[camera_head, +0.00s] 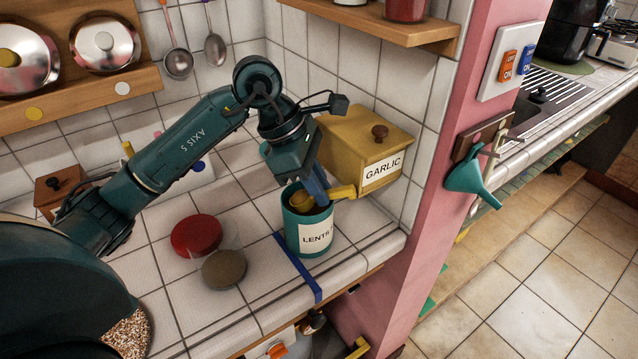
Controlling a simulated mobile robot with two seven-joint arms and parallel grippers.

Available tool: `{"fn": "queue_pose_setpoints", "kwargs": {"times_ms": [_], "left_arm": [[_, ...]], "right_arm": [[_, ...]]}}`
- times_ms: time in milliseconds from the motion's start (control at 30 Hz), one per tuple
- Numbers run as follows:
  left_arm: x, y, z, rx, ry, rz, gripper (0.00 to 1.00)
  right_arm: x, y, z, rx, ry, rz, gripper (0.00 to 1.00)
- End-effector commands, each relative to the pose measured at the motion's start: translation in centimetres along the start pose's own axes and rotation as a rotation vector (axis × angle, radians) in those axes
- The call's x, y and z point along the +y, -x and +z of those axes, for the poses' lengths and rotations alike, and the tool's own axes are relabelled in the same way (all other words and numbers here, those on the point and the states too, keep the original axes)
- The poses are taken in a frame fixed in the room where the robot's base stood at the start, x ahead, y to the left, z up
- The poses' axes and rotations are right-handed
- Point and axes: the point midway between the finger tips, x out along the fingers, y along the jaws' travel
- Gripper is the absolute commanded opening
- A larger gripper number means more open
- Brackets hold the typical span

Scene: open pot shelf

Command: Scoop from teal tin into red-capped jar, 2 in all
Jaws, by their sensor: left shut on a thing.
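The teal tin (312,241), labelled "LENTI…", stands upright and open near the right end of the tiled counter. My left gripper (316,188) points down at its mouth and is shut on a yellow scoop (343,192). The scoop's rounded end shows inside the mouth, and its handle sticks out to the right past the rim. The scoop's load and the tin's fill level are hard to make out. A round red cap (197,234) is left of the tin, with clear glass showing beside it. My right gripper is not seen.
A brown disc (224,269) lies before the red cap. A blue strip (298,267) crosses the counter beside the tin. A yellow GARLIC box (366,152) stands behind it. A pink wall edge (427,200) bounds the right. Speckled grains (128,334) show partly behind my arm.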

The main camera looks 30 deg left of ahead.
Motion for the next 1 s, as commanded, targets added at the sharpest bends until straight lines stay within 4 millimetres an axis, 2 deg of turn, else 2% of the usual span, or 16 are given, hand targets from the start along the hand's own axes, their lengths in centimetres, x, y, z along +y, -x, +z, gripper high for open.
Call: {"fn": "queue_pose_setpoints", "kwargs": {"times_ms": [33,433,1000], "left_arm": [[-0.2,-0.6,-0.3,0.010,0.005,-0.014,0.00],[-0.2,-0.2,-0.2,0.013,0.006,-0.016,0.00],[0.0,4.3,2.0,0.006,0.002,-0.005,0.00]], "right_arm": [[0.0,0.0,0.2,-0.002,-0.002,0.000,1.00],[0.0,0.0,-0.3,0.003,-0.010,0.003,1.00],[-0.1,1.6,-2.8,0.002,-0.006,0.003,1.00]]}}
